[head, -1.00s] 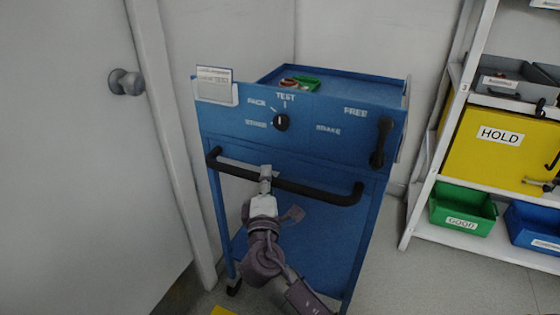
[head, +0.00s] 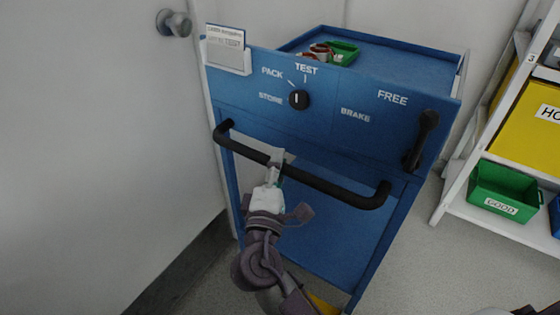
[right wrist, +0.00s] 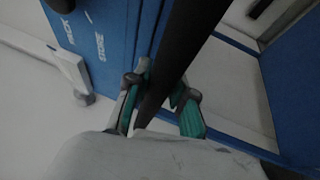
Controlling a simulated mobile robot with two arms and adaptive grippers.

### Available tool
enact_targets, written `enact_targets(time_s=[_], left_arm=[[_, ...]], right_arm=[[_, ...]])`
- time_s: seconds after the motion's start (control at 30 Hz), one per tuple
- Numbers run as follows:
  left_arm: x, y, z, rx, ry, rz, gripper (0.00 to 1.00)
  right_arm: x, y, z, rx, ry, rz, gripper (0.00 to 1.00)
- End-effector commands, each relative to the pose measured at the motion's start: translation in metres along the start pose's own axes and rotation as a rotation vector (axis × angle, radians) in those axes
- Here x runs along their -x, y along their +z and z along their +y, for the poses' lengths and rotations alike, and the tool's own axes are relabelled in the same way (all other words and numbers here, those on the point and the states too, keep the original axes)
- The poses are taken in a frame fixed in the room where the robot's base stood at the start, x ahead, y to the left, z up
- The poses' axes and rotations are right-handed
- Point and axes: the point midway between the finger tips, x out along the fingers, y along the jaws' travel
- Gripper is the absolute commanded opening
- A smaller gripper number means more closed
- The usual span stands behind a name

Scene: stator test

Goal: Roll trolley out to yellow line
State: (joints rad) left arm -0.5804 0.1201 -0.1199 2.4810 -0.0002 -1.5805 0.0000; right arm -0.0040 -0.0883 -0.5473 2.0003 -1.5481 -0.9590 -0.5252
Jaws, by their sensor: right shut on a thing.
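The blue trolley (head: 300,225) stands in front of me in the head view, turned slightly, with a black bar handle (head: 335,191) across its front. My right gripper (head: 272,168) is shut on the handle left of its middle. In the right wrist view, the fingers (right wrist: 160,100) lie on both sides of the dark handle bar (right wrist: 178,55). The black brake lever (head: 421,140) points up toward FREE. A yellow patch (head: 323,304), perhaps part of the yellow line, shows at the bottom edge, mostly hidden. My left gripper is not in view.
A grey door (head: 80,150) with a round knob (head: 174,22) is close on the left. A white shelf rack (head: 452,190) with a green GOOD bin (head: 503,190) stands on the right. Small parts and a green tray (head: 344,51) lie on the trolley top. Grey floor shows between trolley and rack.

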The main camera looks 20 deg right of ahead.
Motion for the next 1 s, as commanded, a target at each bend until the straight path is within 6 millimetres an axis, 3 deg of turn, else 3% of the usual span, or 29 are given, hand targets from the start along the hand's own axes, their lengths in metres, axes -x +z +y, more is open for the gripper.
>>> enact_targets(time_s=[0.13,0.17,0.3,0.67,0.77,1.0], left_arm=[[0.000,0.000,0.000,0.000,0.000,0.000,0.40],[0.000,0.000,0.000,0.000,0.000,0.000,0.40],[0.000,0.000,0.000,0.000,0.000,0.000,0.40],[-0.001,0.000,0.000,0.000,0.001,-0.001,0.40],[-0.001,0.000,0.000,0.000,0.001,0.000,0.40],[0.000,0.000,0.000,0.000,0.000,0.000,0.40]], right_arm=[[0.001,-0.001,-0.001,0.000,-0.002,0.004,0.00],[0.001,-0.001,-0.001,0.000,-0.002,0.004,0.25],[0.000,-0.001,-0.001,0.000,-0.002,0.003,0.48],[0.003,-0.001,-0.001,0.000,-0.002,0.002,0.50],[0.013,-0.001,-0.001,0.002,-0.002,0.002,0.50],[0.063,-0.001,-0.002,0.002,-0.005,0.004,0.50]])
